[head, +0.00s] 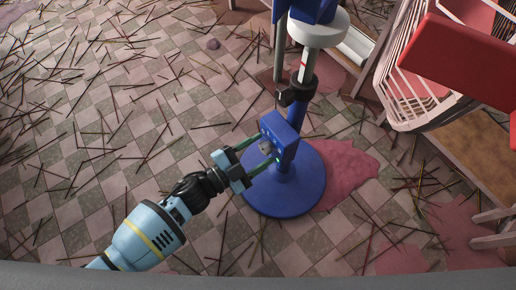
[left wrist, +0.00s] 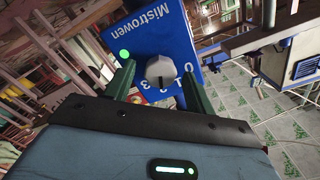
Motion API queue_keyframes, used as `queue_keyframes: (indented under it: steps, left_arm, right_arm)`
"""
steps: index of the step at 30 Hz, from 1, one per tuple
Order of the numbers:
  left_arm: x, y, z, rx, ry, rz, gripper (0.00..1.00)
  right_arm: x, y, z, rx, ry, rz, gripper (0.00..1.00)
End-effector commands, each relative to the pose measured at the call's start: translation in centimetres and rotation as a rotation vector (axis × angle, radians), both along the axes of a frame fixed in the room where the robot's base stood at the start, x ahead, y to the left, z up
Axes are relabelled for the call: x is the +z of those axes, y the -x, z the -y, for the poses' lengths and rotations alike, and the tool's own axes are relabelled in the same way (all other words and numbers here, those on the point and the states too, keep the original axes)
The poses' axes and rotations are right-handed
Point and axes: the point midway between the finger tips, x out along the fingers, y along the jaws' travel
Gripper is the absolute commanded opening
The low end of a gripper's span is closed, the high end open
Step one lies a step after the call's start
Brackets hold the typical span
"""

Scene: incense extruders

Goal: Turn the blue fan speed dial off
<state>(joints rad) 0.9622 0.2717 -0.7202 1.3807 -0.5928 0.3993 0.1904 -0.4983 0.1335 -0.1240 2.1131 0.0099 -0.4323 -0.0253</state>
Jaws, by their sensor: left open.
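The blue fan (head: 283,190) stands upright on its round base on the tiled floor. Its control box (head: 280,136) faces my left arm. The grey speed dial (left wrist: 162,70) is on the box face (left wrist: 170,30), with printed digits around it and "Mistrowen" upside down in the left wrist view. My left gripper (head: 268,148) is open, its two green fingers on either side of the dial. I see a gap between each finger and the dial in the left wrist view. I cannot tell which digit the dial points to. My right gripper is out of view.
A green light (left wrist: 124,53) glows on the box face. Thin incense sticks litter the floor, and a reddish patch (head: 348,172) spreads beside the fan base.

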Motion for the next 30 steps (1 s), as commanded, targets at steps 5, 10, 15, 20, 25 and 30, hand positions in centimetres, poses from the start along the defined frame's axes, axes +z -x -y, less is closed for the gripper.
queue_keyframes:
  steps: [5, 10, 15, 20, 25, 30]
  left_arm:
    - [0.0, 0.0, 0.0, 0.0, 0.0, 0.0, 0.42]
    - [0.0, 0.0, 0.0, 0.0, 0.0, 0.0, 0.19]
    - [0.0, 0.0, 0.0, 0.0, 0.001, -0.002, 0.1]
    - [0.1, 0.0, -0.1, 0.001, 0.014, -0.021, 0.1]
    - [0.2, 0.0, -0.1, 0.001, 0.055, -0.077, 0.1]
    - [0.3, -0.1, -0.1, 0.001, 0.126, -0.176, 0.1]
  right_arm:
    - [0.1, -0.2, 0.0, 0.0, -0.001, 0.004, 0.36]
    - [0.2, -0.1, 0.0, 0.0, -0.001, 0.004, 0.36]
    - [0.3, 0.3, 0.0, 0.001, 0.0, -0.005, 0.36]
    - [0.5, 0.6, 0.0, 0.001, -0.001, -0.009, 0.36]
    - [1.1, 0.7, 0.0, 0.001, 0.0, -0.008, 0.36]
    - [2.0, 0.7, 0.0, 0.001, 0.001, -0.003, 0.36]
